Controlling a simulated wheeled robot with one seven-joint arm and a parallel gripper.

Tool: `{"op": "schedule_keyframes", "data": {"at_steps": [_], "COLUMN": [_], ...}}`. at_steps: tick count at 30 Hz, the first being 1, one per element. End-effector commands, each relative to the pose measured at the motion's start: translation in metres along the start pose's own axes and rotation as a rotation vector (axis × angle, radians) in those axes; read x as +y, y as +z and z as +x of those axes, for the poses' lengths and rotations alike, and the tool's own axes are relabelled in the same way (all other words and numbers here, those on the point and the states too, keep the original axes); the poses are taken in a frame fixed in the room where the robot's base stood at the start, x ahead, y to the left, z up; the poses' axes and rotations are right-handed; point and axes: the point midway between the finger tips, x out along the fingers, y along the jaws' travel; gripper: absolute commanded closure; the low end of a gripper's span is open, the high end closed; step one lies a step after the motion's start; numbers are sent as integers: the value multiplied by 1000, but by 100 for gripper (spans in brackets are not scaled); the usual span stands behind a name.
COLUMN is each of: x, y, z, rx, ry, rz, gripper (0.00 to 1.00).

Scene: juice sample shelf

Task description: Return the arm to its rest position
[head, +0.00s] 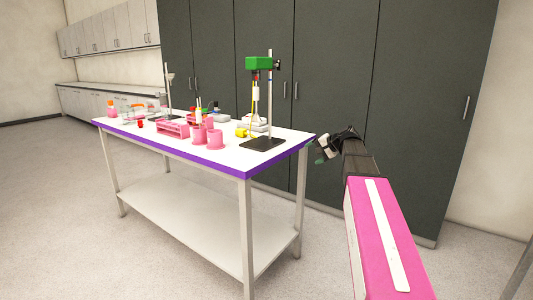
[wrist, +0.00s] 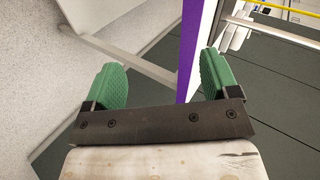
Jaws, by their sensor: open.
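My gripper (head: 322,150) is in the head view at the right end of the white table (head: 228,158), beside its purple edge. My pink and black arm reaches toward it from the lower right. In the wrist view my gripper (wrist: 160,88) shows two green fingers spread wide apart. Nothing is between the fingertips that I can see being held. The table's purple edge (wrist: 196,50) shows behind the gap, near the right finger. I cannot tell the exact distance between finger and edge.
The table holds a pink tube rack (head: 173,129), pink cups (head: 215,138) and a stand with a green clamp (head: 259,63). Dark cabinets (head: 420,90) stand behind the table and arm. A lower shelf (head: 190,205) spans the table legs. Open floor lies in front.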

Motion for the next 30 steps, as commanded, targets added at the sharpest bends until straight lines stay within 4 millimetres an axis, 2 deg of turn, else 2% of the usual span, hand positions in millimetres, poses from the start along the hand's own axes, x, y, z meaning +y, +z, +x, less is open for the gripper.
{"op": "schedule_keyframes", "data": {"at_steps": [1, 6, 13, 18, 24, 30], "x": [23, 93, 182, 242, 300, 331], "y": [20, 68, 138, 191, 247, 276], "z": [13, 48, 76, 84, 80, 73], "rx": [-14, -57, -137, -211, -305, -365], "ry": [48, 218, 444, 604, 772, 870], "rz": [-13, -78, -186, -278, -392, -467], "gripper": [19, 19, 19, 19, 19, 19]}}
